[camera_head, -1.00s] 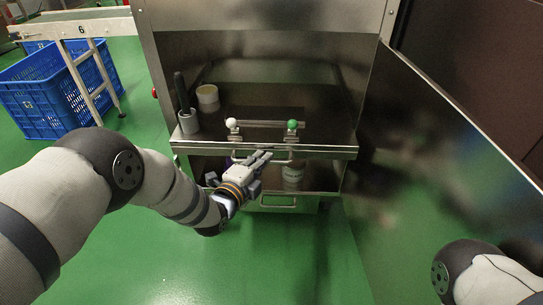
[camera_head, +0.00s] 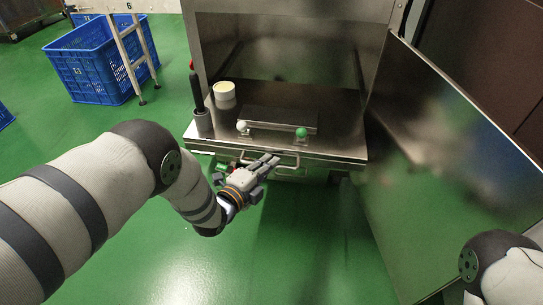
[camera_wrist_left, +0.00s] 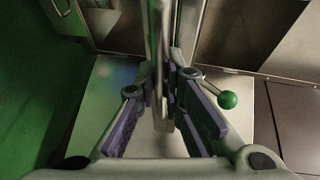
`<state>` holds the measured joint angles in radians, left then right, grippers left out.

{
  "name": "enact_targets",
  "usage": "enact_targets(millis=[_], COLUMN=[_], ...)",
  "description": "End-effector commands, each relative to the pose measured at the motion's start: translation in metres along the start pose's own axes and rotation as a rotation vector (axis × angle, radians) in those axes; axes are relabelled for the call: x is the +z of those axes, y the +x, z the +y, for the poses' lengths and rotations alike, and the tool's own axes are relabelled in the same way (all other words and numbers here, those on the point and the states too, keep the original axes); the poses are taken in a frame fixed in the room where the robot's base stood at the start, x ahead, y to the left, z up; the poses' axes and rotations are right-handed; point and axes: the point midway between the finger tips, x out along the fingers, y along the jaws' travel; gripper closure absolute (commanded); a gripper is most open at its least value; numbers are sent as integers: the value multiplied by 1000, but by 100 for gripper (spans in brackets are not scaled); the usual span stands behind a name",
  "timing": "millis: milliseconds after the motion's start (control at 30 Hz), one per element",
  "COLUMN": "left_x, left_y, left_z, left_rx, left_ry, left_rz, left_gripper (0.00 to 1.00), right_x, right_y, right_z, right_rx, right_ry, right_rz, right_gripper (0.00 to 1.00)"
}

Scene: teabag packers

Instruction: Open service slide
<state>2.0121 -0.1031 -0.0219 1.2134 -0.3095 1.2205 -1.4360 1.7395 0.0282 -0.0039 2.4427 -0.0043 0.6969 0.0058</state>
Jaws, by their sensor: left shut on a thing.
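The service slide (camera_head: 340,144) is a flat steel shelf at the front of the steel cabinet, with a bar handle (camera_head: 290,167) along its front edge. My left gripper (camera_head: 272,161) is at that handle. In the left wrist view the fingers (camera_wrist_left: 165,105) are shut around a thin metal bar, which runs between the pads. A white knob (camera_head: 241,126) and a green knob (camera_head: 301,132) stand near the front edge; the green knob also shows in the wrist view (camera_wrist_left: 228,100). My right gripper is out of the picture.
A white cup (camera_head: 224,91) and a black-handled tool in a holder (camera_head: 203,121) stand at the shelf's left. An open steel door (camera_head: 440,170) stands on the right. A blue crate (camera_head: 95,65) sits at back left. The green floor in front is clear.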

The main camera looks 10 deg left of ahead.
Motion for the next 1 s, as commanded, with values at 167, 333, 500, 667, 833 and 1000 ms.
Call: enact_targets(millis=[167, 333, 500, 667, 833, 1000], left_x=[-4, -4, -4, -3, -3, -3], left_y=[-6, -7, -7, -7, -7, -7], left_z=[2, 3, 3, 3, 2, 1], left_rx=[4, 3, 3, 2, 0, -1], left_ry=[2, 3, 3, 2, 2, 2], left_rz=[3, 2, 1, 1, 0, 0], left_gripper=[100, 100, 100, 82, 82, 82], right_x=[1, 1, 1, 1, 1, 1], right_y=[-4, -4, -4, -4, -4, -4], right_z=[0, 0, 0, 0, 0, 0], right_rx=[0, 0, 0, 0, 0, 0], right_ry=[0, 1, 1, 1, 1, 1], right_rz=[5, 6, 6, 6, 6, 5], right_gripper=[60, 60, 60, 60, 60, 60])
